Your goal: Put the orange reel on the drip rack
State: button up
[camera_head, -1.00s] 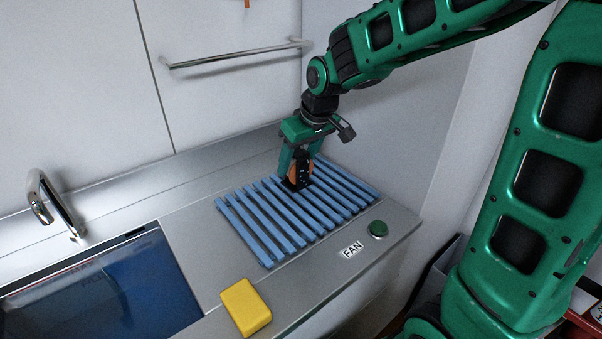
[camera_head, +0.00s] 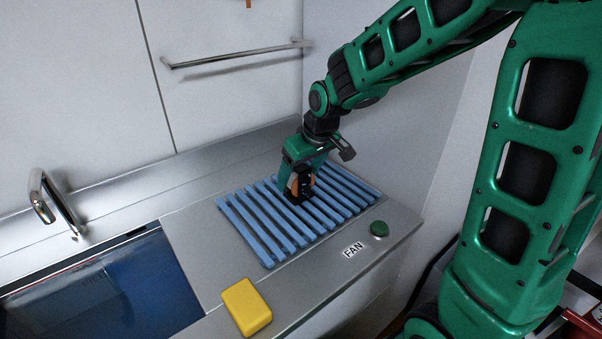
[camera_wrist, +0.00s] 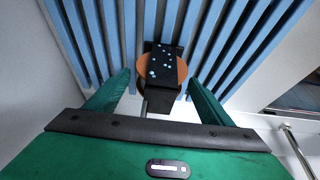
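The orange reel (camera_head: 293,183) is a disc with a black, pale-speckled part across it. In the wrist view the reel (camera_wrist: 143,68) shows between the fingertips, over the blue slats. My gripper (camera_head: 299,182) points down over the drip rack (camera_head: 257,230), and its green fingers stand on either side of the reel. The reel moves with the gripper, so the fingers appear shut on it, though the contact is hard to see. The reel's lower end is at or just above the slats; I cannot tell whether it touches them.
A yellow block (camera_head: 246,307) lies near the counter's front edge. A green button (camera_head: 379,229) sits beside the FAN label (camera_head: 353,250) in front of the rack. A sink (camera_head: 110,290) with a tap (camera_head: 55,205) is at left. Walls stand behind and right of the rack.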

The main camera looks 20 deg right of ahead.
jog(key=v, duration=1.2)
jog(key=s+d+f+m+g, duration=0.1)
jog(key=s+d+f+m, duration=0.1)
jog(key=s+d, duration=0.3)
jog(key=s+d+f+m+g, duration=0.2)
jog(key=s+d, duration=0.4)
jog(key=s, duration=0.7)
jog(key=s+d+f+m+g+h, duration=0.1)
jog(key=s+d+f+m, duration=0.3)
jog(key=s, duration=0.5)
jog(key=shift+d+m+g, duration=0.3)
jog(key=shift+d+m, duration=0.6)
jog(key=shift+m, duration=0.1)
